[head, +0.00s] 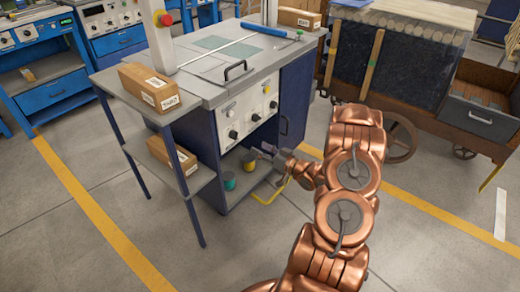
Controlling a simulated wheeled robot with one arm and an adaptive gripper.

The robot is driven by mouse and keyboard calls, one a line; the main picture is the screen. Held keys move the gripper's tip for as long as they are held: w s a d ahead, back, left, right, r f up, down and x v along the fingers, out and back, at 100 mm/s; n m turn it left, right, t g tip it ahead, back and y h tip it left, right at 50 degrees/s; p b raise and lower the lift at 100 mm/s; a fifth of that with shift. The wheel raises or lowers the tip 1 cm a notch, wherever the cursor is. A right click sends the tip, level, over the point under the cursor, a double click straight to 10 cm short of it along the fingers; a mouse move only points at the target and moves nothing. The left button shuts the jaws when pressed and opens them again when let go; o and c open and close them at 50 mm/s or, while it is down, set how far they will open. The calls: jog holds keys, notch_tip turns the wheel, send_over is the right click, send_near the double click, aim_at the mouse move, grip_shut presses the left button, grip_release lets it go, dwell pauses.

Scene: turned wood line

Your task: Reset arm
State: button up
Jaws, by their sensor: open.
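My copper-coloured arm reaches in from the lower right, with its wrist bent to the left. My gripper (270,152) is small in the head view, at the open lower bay of the grey and dark-blue machine cabinet (297,95). It is open, and I see nothing held in it. A yellow cup-like item (248,161) is just left of the gripper; whether they touch cannot be told. A teal cup-like item (229,181) stands on the bay floor, lower left of the yellow one.
Cardboard boxes lie on the side shelves (198,178) left of the cabinet. A wooden cart (455,125) stands at the right. The grey floor (130,215) at lower left is clear.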

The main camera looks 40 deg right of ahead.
dwell(0.4)
notch_tip(320, 180, up, 6)
jog(key=w+f+n+g+h, duration=0.1)
jog(key=w+g+h, duration=0.1)
jog(key=g+h, duration=0.6)
jog(key=s+a+r+m+g, duration=0.1)
jog(key=s+a+r+g, duration=0.3)
jog(key=s+a+r, duration=0.3)
jog(key=s+a+r+n+g+y, duration=0.1)
jog(key=s+a+r+g+y, duration=0.2)
jog(key=s+a, duration=1.05)
jog(key=s+a+r+g+y, duration=0.1)
jog(key=s+a+r+g, duration=0.3)
jog(key=s+a, duration=1)
jog(key=s+d+r+p, duration=0.1)
jog(key=r+p, duration=0.8)
jog(key=s+d+r+p, duration=0.2)
jog(key=r+p, duration=0.8)
jog(key=shift+s+d, duration=0.2)
jog(key=shift+s, duration=0.05)
